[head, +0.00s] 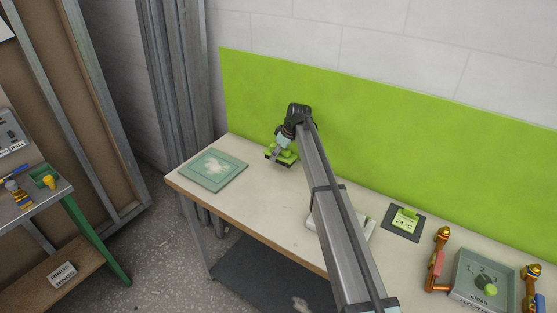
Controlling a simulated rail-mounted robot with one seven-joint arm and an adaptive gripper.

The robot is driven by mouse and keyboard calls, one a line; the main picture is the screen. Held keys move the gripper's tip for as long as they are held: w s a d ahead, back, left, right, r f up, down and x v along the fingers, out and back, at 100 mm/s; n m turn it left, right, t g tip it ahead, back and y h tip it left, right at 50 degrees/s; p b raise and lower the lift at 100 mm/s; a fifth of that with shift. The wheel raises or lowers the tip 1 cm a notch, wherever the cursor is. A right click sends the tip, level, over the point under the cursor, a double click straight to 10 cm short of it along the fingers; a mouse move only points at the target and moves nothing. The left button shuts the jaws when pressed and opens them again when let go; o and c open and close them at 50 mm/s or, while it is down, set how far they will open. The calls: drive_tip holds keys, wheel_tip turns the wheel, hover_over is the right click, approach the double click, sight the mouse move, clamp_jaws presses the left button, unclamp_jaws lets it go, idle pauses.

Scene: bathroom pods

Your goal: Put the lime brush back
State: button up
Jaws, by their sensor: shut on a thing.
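My gripper (283,146) is over the back of the bench, near its left end, with my arm reaching in from the lower right. It is shut on a small lime thing with a dark underside, which looks like the lime brush (289,157). The gripper partly covers it, and I cannot tell whether it touches the bench top. A grey-green tray (459,268) at the right end has numbers inside and lettering on its front that seems to read "LIME". A green knob-like thing (491,290) is in it.
A green panel with a pale picture (213,169) lies left of my gripper. A dark plate with a lime 24 °C display (404,220) and copper-coloured fittings (439,252) are to the right. A pale flat thing (361,228) is partly behind my arm. A lime backboard (400,140) closes the rear.

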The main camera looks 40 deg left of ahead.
sight(288, 150)
drive_tip(key=shift+f+p, duration=0.6)
drive_tip(key=shift+f, duration=1.5)
drive_tip(key=shift+f, duration=0.15)
drive_tip(key=o, duration=1.1)
drive_tip(key=b+v, duration=0.3)
drive_tip(key=v, duration=0.9)
